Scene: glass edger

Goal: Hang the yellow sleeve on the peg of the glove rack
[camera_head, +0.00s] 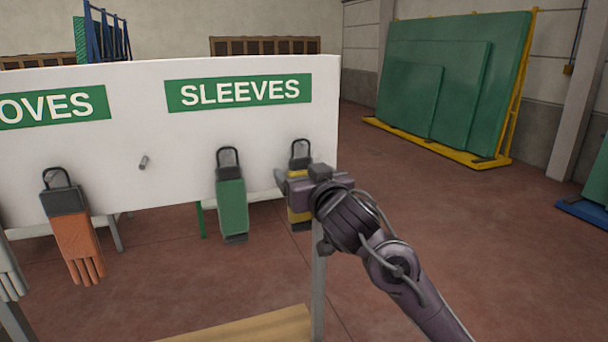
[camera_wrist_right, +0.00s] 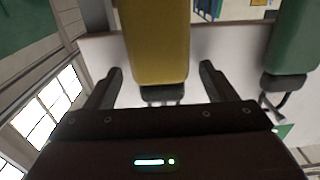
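The yellow sleeve (camera_head: 299,213) hangs upright at the right end of the white rack board (camera_head: 130,130), under the SLEEVES sign. Its dark loop (camera_head: 300,149) stands up against the board; I cannot tell whether a peg runs through it. My right gripper (camera_head: 284,182) is in front of the sleeve and partly hides it. In the right wrist view, the yellow sleeve (camera_wrist_right: 157,40) and its dark cuff lie between the two spread fingers (camera_wrist_right: 160,82), with gaps on both sides. A bare peg (camera_head: 143,162) sticks out left of the green sleeve. My left gripper is not in view.
A green sleeve (camera_head: 232,207) hangs just left of the yellow one. An orange glove (camera_head: 78,248) and a grey glove (camera_head: 8,275) hang further left. A wooden surface (camera_head: 250,328) lies low in front. Open floor is to the right, before green glass panes (camera_head: 455,75).

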